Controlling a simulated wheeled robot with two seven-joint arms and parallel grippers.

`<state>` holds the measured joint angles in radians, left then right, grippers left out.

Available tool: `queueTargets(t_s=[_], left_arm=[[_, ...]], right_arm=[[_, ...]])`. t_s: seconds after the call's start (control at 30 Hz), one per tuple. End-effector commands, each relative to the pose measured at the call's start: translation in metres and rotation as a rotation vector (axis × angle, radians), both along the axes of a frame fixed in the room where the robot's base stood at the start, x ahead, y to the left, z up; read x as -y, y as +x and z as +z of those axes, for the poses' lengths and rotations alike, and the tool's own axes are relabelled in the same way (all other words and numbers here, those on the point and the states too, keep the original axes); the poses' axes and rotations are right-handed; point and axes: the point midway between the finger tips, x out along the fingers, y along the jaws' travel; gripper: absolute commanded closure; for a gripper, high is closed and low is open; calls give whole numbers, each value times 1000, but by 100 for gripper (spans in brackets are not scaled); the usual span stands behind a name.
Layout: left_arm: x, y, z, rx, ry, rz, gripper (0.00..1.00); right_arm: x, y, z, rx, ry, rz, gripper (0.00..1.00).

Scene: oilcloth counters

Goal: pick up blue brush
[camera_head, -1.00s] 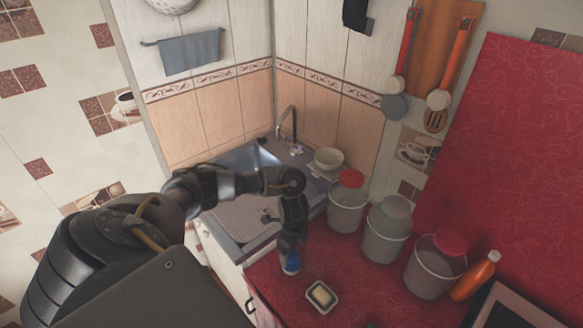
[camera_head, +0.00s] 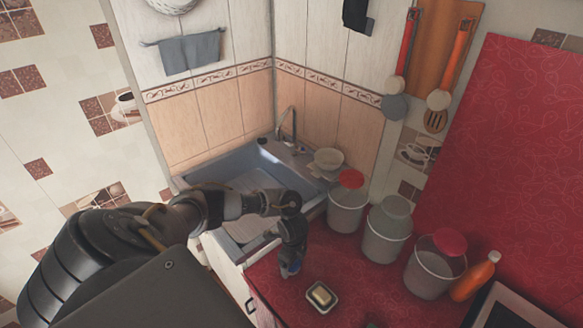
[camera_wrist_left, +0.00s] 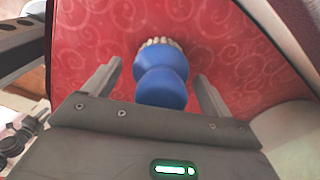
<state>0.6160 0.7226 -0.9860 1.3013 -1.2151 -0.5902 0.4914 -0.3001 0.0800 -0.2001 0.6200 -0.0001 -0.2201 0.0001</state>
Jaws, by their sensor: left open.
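The blue brush (camera_wrist_left: 161,75) stands out in the left wrist view, with pale bristles at its far end, on the red patterned counter. My left gripper (camera_wrist_left: 160,85) is open, with one finger on each side of the brush and a gap showing at both sides. In the head view my left gripper (camera_head: 289,268) points down at the counter's left part, and only a little of the blue brush (camera_head: 285,271) shows there. My right gripper is not in view.
A soap dish (camera_head: 322,298) with yellow soap lies just right of my left gripper. Several buckets, including a near one (camera_head: 432,272), line the back of the red counter (camera_head: 375,290). An orange bottle (camera_head: 476,277) stands at right. The sink (camera_head: 232,168) is behind my left arm.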

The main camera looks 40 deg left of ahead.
Motion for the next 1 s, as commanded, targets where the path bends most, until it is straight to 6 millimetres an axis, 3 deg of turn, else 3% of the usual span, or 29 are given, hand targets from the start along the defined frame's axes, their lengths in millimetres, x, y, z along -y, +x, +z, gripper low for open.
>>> queueTargets(t_s=[0.07, 0.43, 0.77, 1.0], left_arm=[[0, 0, 0, 0, 0, 0, 16], [0, 0, 0, 0, 0, 0, 64], [0, 1, 4, 1, -1, 0, 66], [1, 2, 31, 5, -2, -1, 66]], right_arm=[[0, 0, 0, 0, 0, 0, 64], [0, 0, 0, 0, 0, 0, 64], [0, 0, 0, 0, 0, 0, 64], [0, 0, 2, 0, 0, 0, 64]])
